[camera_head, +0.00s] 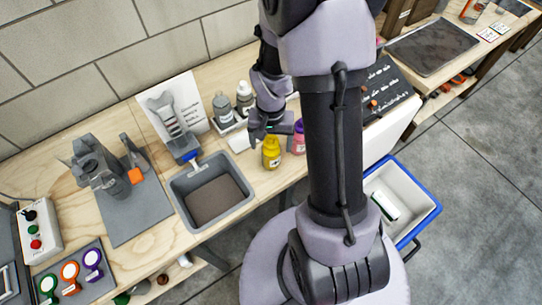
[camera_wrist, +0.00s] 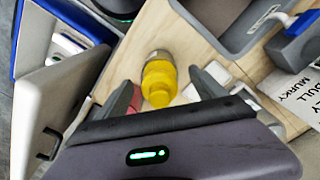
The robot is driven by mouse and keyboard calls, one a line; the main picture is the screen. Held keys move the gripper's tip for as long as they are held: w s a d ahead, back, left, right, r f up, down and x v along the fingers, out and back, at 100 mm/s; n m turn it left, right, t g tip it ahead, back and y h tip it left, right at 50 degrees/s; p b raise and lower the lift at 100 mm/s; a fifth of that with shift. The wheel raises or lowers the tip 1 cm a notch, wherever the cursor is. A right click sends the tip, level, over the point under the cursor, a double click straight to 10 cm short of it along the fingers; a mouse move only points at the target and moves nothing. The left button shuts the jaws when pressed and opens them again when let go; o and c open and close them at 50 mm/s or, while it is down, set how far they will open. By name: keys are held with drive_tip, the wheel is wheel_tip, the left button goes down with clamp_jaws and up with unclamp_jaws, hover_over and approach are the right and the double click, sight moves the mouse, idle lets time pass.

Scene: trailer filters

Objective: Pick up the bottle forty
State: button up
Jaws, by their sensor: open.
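A yellow bottle (camera_head: 271,155) stands near the front edge of the wooden bench; no number is readable on it. My gripper (camera_head: 270,130) is open just above and behind it. In the wrist view the yellow bottle (camera_wrist: 158,88) shows between the spread fingers of my gripper (camera_wrist: 161,80), with no grip visible. A pink bottle with a purple cap (camera_head: 299,138) stands just right of it, partly hidden by my arm. Two grey bottles, one darker (camera_head: 222,108) and one with a white cap (camera_head: 244,95), stand further back on a light holder. Their labels are too small to read.
A grey bin (camera_head: 178,185) with a brown bottom sits left of the yellow bottle, with a blue-handled brush at its back edge. A printed sheet (camera_head: 190,95) stands behind. A blue-rimmed white crate (camera_head: 432,208) lies below at right. A black board (camera_head: 390,85) is behind my arm.

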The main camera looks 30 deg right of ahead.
drive_tip(key=shift+f, duration=0.8)
drive_tip(key=shift+r, duration=0.15)
drive_tip(key=shift+c, duration=0.2)
clamp_jaws()
